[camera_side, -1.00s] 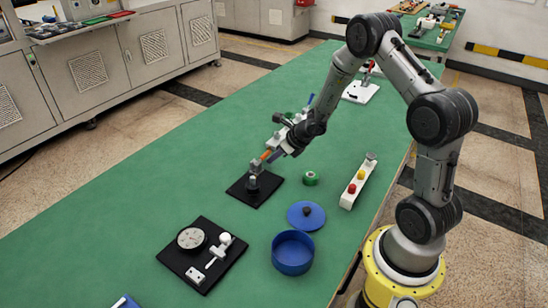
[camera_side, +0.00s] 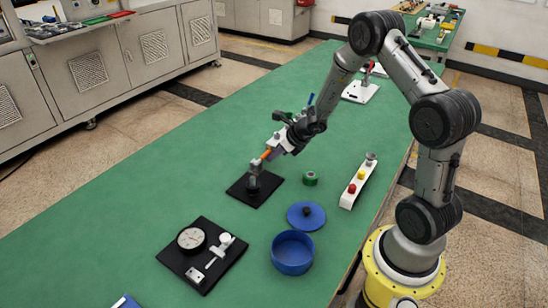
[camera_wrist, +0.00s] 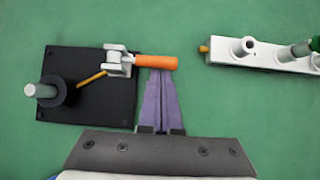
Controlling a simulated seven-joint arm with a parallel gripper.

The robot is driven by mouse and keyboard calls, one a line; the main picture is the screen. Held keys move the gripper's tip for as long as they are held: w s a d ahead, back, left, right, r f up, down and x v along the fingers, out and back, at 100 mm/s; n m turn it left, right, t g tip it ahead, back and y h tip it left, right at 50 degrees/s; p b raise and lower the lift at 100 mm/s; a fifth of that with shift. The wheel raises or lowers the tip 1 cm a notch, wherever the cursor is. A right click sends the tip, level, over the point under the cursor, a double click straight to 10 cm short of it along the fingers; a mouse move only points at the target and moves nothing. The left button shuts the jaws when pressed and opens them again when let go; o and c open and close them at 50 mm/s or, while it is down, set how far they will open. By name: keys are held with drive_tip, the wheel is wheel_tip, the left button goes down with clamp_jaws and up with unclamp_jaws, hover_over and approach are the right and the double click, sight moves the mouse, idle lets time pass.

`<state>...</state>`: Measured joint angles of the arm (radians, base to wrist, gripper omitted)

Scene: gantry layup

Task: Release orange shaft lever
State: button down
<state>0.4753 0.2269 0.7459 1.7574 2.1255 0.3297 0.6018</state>
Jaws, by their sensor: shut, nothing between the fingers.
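The orange lever (camera_wrist: 156,62) points right from a pale metal bracket (camera_wrist: 118,60) at the edge of a black base plate (camera_wrist: 60,60) in the wrist view. A grey shaft (camera_wrist: 45,91) with a dark collar and a thin yellow-orange rod stand on the plate. The lever also shows in the side view (camera_side: 266,154), above the plate (camera_side: 240,190). My gripper (camera_wrist: 160,74) is shut with nothing held. Its purple fingertips are at the lower edge of the orange handle in the wrist view; I cannot tell whether they touch it.
A white bar with red and yellow knobs (camera_side: 358,184) lies to the right, with a green ring (camera_side: 310,179) near it. A blue lid (camera_side: 306,214) and blue pot (camera_side: 293,262) stand in front. A gauge plate (camera_side: 205,285) lies front left.

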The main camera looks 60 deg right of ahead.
sight(264, 155)
drive_tip(key=shift+a+r, duration=0.15)
drive_tip(key=shift+r, duration=0.5)
drive_tip(key=shift+w+a+r, duration=0.1)
drive_tip(key=shift+a+r, duration=0.05)
drive_tip(key=shift+r, duration=0.2)
drive_tip(key=shift+a+r, duration=0.45)
drive_tip(key=shift+r, duration=0.95)
drive_tip(key=shift+r, duration=0.15)
drive_tip(key=s+a+r, duration=0.4)
drive_tip(key=s+a, duration=0.2)
drive_tip(key=shift+s+r, duration=0.2)
drive_tip(key=shift+s, duration=0.05)
